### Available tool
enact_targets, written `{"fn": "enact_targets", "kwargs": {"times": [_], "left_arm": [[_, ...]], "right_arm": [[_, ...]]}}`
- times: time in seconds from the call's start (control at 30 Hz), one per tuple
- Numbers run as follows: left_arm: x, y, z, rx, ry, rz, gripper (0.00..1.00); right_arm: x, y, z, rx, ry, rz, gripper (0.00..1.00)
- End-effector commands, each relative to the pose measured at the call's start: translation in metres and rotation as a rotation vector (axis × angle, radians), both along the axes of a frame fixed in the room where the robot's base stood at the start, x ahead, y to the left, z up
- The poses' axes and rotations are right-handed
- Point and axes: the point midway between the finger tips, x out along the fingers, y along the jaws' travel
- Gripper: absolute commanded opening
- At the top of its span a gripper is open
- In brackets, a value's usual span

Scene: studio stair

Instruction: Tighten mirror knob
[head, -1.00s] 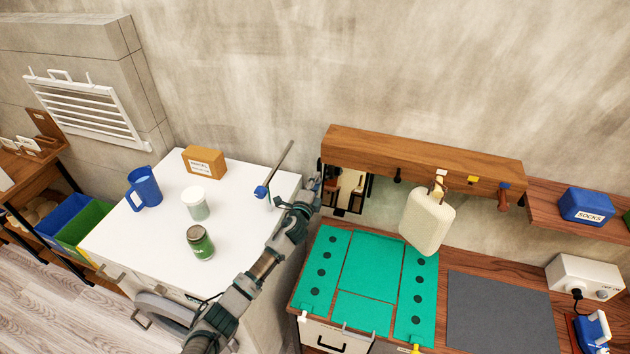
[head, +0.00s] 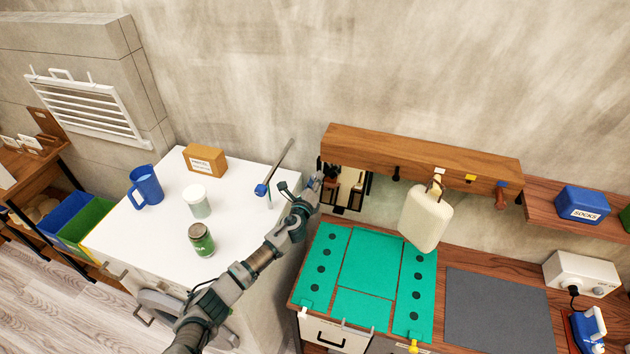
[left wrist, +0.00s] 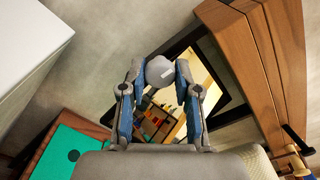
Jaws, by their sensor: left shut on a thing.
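The mirror (head: 345,188) hangs below the left end of a wooden wall shelf. In the left wrist view its dark frame (left wrist: 228,72) is tilted, and its glass (left wrist: 160,122) reflects a room. A round grey knob (left wrist: 159,71) with a pale mark shows in front of the mirror. My left gripper (left wrist: 161,64) is shut on the knob, one blue-grey finger on each side. In the head view my left gripper (head: 317,186) is at the mirror's left edge, and the knob cannot be made out there. My right gripper is in neither view.
The wooden shelf (head: 420,158) juts out just above the mirror. A cream bottle (head: 426,218) hangs from it at right. A green mat (head: 370,265) covers the counter below. A white cabinet (head: 240,215) with a blue mug (head: 147,187) and jars lies under my left arm.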

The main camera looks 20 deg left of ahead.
Motion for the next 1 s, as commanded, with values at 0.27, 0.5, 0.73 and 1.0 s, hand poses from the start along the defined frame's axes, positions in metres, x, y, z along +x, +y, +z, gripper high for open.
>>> {"fn": "enact_targets", "kwargs": {"times": [0.27,0.5,0.73,1.0], "left_arm": [[-0.0023,-0.0014,-0.0116,0.067,0.015,-0.004,0.00],[-0.0023,-0.0015,-0.0117,0.075,0.014,-0.004,0.00],[-0.0022,-0.0017,-0.0117,0.074,0.014,-0.004,0.39],[-0.0017,-0.0009,-0.0063,0.072,0.007,-0.002,0.57]], "right_arm": [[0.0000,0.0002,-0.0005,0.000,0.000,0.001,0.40],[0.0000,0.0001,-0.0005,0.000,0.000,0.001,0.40],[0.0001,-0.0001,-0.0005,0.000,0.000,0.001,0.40],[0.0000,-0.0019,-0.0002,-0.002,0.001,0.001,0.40]]}}
